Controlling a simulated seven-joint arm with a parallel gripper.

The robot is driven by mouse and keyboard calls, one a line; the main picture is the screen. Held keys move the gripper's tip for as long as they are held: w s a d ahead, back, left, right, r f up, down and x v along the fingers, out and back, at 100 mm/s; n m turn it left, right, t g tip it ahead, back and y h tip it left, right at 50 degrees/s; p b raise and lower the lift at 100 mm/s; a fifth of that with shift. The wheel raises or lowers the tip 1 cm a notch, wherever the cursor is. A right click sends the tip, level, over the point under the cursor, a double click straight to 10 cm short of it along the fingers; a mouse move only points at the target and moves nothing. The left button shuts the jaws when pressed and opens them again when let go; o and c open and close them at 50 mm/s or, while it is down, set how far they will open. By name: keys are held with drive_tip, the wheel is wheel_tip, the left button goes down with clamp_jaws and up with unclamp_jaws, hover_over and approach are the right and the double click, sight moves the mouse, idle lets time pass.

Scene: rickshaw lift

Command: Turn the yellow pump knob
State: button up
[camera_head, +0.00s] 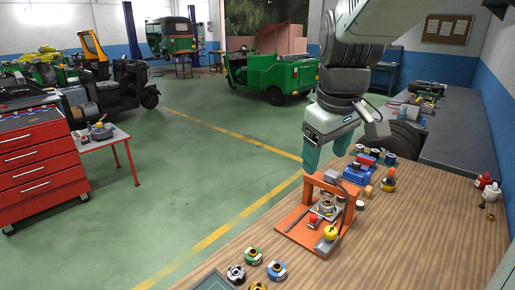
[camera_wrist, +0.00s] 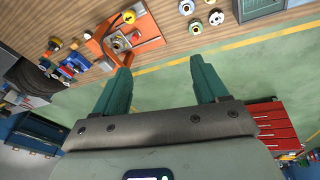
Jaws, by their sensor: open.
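The yellow pump knob (camera_head: 331,232) sits at the front right of an orange press-like fixture (camera_head: 292,236) on the wooden table. The knob also shows in the wrist view (camera_wrist: 129,16), at the top, left of centre. A small red knob (camera_head: 313,217) is beside it on the fixture. My gripper (camera_head: 328,156) has teal fingers, spread apart and empty. It is above and behind the fixture, apart from the knob. In the wrist view the fingers (camera_wrist: 160,68) point toward the table edge, with the knob beyond and left of them.
Several round parts, including a green-ringed one (camera_head: 253,255) and a blue-ringed one (camera_head: 276,270), lie front left of the fixture. A blue vise-like device (camera_head: 360,172) stands behind it. Red and white bottles (camera_head: 490,194) stand at the far right. The table's right middle is clear.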

drive_tip(key=w+d+f+n+g, duration=0.25)
drive_tip(key=w+d+f, duration=0.25)
drive_tip(key=w+f, duration=0.45)
drive_tip(key=n, duration=0.4)
hover_over(330, 229)
wheel_tip(330, 229, down, 15)
drive_tip(key=shift+g+y, duration=0.3)
drive_tip(key=shift+g, duration=0.05)
wheel_tip(330, 229, down, 10)
drive_tip(key=shift+a+f, duration=0.1)
drive_tip(key=shift+f, duration=0.1)
drive_tip(key=shift+c, duration=0.3)
drive_tip(key=c, duration=1)
